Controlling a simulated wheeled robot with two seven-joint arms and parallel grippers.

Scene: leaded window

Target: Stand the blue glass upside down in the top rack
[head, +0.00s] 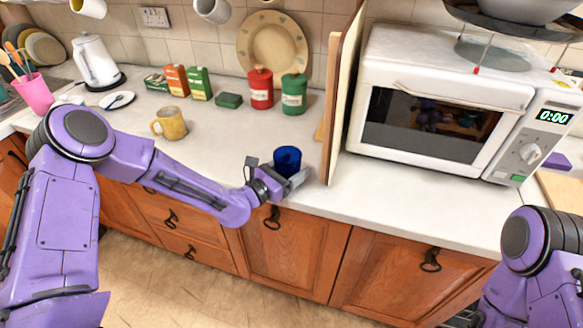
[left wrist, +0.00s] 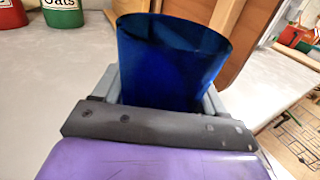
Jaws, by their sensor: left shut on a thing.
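The blue glass (head: 287,159) is at the front edge of the white counter, left of the wooden board by the microwave. It is upright, with its open mouth up. My left gripper (head: 285,181) is shut on it from the front. In the left wrist view the blue glass (left wrist: 170,60) stands between the two grey fingers of the left gripper (left wrist: 163,98). Its lower part is hidden by the gripper, so I cannot tell if it touches the counter. My right gripper is out of view; only part of my right arm shows. No dishwasher rack can be seen.
A yellow mug (head: 171,123), a red canister (head: 260,88) and a green canister (head: 293,93) stand behind and left on the counter. A tall wooden board (head: 341,85) stands close right of the glass, beside the microwave (head: 440,110). The counter left of the glass is clear.

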